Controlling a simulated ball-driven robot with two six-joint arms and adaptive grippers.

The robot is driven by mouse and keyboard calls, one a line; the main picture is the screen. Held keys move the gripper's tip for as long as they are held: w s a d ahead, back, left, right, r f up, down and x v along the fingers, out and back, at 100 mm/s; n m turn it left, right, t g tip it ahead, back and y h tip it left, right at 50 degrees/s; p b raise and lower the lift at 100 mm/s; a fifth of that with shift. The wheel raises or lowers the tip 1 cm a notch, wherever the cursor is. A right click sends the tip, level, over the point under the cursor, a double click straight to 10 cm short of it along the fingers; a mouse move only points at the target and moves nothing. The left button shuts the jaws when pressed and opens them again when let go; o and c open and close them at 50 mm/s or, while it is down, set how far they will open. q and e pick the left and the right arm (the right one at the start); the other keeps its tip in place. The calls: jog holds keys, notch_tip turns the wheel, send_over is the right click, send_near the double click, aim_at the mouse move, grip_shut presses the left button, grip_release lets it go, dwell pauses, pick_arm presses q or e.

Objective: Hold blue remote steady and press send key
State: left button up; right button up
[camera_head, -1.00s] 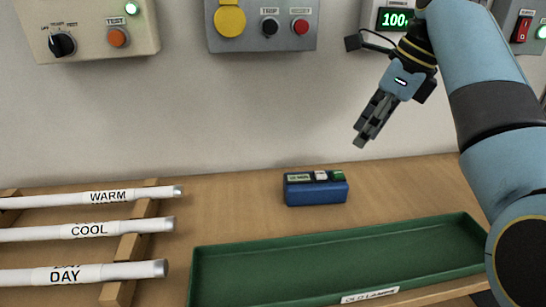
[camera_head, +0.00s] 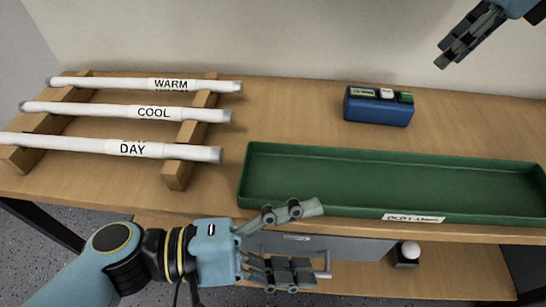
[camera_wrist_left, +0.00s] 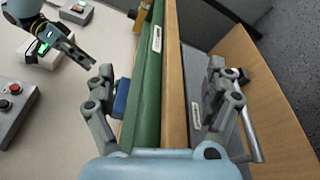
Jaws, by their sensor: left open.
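The blue remote (camera_head: 378,111) lies on the wooden bench, behind the green tray. Its top has a small display (camera_head: 362,92), a white key (camera_head: 386,93) and a green key (camera_head: 405,97); the key lettering is too small to read. My left gripper (camera_head: 314,240) is open and empty, in front of the bench edge and tray, apart from the remote. In the left wrist view the remote (camera_wrist_left: 121,98) is partly hidden behind a left finger. My right gripper (camera_head: 443,58) is above and right of the remote, its fingers together with nothing visible between them.
The green tray (camera_head: 395,153) lies between my left gripper and the remote. Lamp tubes marked WARM, COOL and DAY (camera_head: 150,148) rest on a wooden rack (camera_head: 178,173) at left. A grey drawer (camera_head: 345,246) sits under the bench. Bench around the remote is clear.

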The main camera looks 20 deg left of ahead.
pick_arm(q)
jog(key=w+d+r+n+g+h, duration=0.2)
jog(key=w+d+r+h, duration=0.1)
jog(key=w+r, duration=1)
jog(key=n+g+y, duration=0.3)
jog(key=n+y, duration=0.2)
jog(key=n, duration=0.3)
send_near(364, 101)
jog(key=shift+w+a+f, duration=0.1)
jog(key=shift+w+f, duration=0.2)
jog(key=shift+w, duration=0.25)
jog(key=shift+w+a+f, duration=0.15)
jog(key=shift+w+f, duration=0.15)
jog(key=shift+w, duration=0.2)
jog(key=shift+w+d+f, duration=0.15)
jog(key=shift+d, duration=0.05)
jog(key=x, duration=1)
jog(key=shift+d, duration=0.1)
jog(key=shift+c, duration=0.4)
jog(key=c, duration=1.3)
jog(key=shift+o, duration=0.2)
pick_arm(e)
grip_shut()
